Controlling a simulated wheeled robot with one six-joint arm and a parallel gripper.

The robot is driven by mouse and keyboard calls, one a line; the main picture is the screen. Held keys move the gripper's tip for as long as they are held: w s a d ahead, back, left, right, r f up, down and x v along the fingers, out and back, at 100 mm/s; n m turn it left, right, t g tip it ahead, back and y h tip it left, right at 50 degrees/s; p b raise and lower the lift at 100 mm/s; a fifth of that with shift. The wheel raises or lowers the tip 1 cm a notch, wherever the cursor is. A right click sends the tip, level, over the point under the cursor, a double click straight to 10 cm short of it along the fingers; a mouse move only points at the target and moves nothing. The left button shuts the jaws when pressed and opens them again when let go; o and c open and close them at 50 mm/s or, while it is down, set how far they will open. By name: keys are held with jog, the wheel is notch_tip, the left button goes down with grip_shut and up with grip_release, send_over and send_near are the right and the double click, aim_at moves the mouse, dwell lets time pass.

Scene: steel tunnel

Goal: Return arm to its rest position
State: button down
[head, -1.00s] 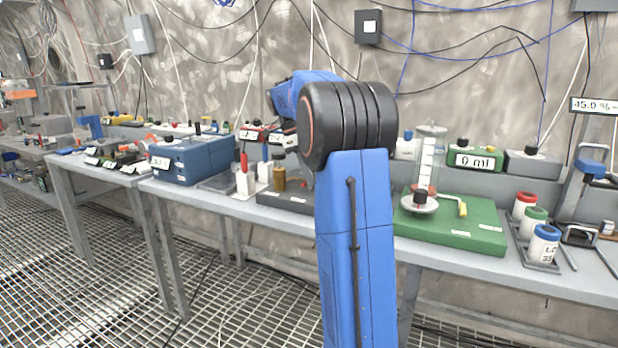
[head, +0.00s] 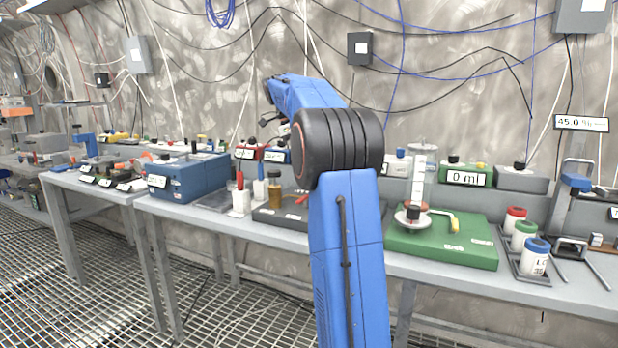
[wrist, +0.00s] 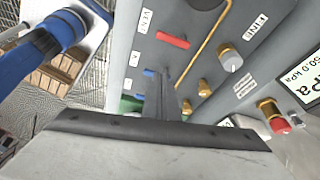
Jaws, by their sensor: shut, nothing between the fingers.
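My arm (head: 345,240) rises in front of the bench in the head view, with its upper link (head: 308,95) bent back toward the wall and leaning left. My gripper (wrist: 165,100) shows in the wrist view as a narrow dark shape in front of the grey housing; its fingers are together and empty. In that view it points at a grey panel (wrist: 205,75) with a red handle (wrist: 173,40), brass fittings and labels. I cannot tell the distance to the panel. In the head view, the gripper end is small and partly hidden behind the arm.
The bench holds a blue box (head: 188,178), a brown bottle (head: 275,192), a green base (head: 445,242) with a clear cylinder, and capped jars (head: 535,257) at right. Cables hang along the wall. A kPa display (wrist: 300,92) is at the right in the wrist view. Grated floor (head: 120,280) lies left.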

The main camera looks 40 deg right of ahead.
jog(key=shift+r, duration=0.2)
jog(key=shift+a, duration=0.1)
dwell(0.4)
jog(key=s+a+f+n+t, duration=0.25)
jog(key=s+a+n, duration=0.45)
jog(key=a, duration=0.4)
jog(key=s+a+f+n+t, duration=0.2)
jog(key=s+a+f+n, duration=0.2)
jog(key=s+a+n, duration=0.5)
jog(key=s+a+f+n+t+y, duration=0.2)
jog(key=s+a+f+n+t, duration=0.1)
jog(key=s+a+f+n, duration=1)
notch_tip(320, 180, down, 5)
jog(key=shift+s+a+r, duration=0.2)
jog(key=shift+s+a, duration=0.35)
jog(key=shift+a, duration=0.4)
jog(key=shift+t, duration=0.25)
